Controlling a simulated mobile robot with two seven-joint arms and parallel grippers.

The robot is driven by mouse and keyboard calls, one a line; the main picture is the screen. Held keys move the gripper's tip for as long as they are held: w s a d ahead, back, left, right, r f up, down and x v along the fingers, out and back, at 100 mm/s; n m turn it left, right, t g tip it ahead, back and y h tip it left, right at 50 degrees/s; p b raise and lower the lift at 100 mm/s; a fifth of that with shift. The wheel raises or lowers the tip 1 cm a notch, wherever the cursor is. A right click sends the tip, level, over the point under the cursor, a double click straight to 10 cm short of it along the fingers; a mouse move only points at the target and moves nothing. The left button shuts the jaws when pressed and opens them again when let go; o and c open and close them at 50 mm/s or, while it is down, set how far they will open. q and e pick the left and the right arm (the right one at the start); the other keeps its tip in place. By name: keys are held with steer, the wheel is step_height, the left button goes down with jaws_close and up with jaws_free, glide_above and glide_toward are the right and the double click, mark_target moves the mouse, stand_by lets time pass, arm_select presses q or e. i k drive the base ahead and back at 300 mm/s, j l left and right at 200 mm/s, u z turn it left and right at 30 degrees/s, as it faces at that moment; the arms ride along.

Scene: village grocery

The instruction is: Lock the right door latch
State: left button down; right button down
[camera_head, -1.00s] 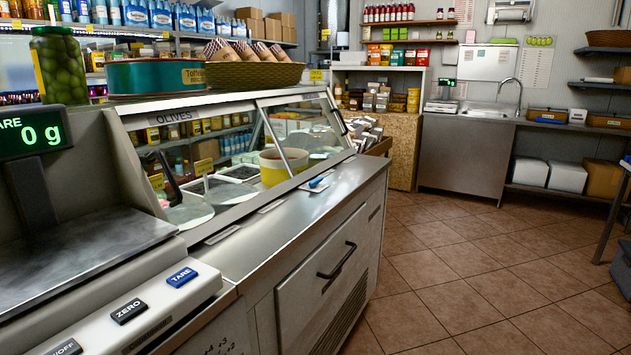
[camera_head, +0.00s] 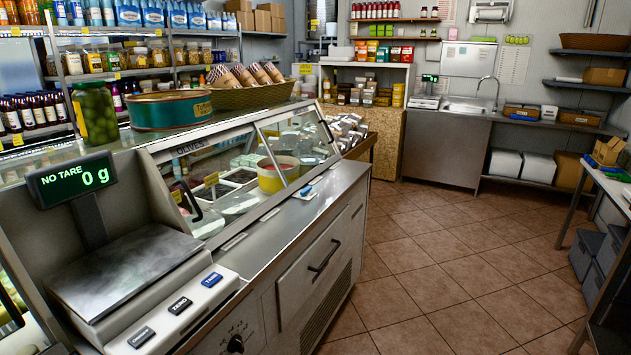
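No door latch can be made out in this view. The refrigerated display counter (camera_head: 275,225) runs from the lower left toward the back. Its glass top has slanted panes (camera_head: 283,146), with a dark curved handle (camera_head: 188,201) at the near part. Part of another dark handle (camera_head: 10,308) shows at the left edge. Whether any of these belongs to the right door, I cannot tell. Neither of my grippers is in view.
A scale (camera_head: 128,268) reading 0 g stands on the counter's near end. A green-blue tin (camera_head: 168,111), a jar (camera_head: 95,112) and a basket (camera_head: 249,97) stand on top. Tiled floor (camera_head: 430,255) is free to the right. A table (camera_head: 612,187) stands at the right edge.

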mark_target(302, 192)
steer(key=i+l, duration=0.3)
steer(key=i, duration=0.15)
steer(key=i+l+z, duration=0.1)
steer(key=i+l, duration=0.5)
steer(key=i, duration=0.25)
steer(key=i+l+z, duration=0.1)
steer(key=i+l, duration=0.45)
steer(key=i, duration=0.3)
steer(key=z, duration=0.05)
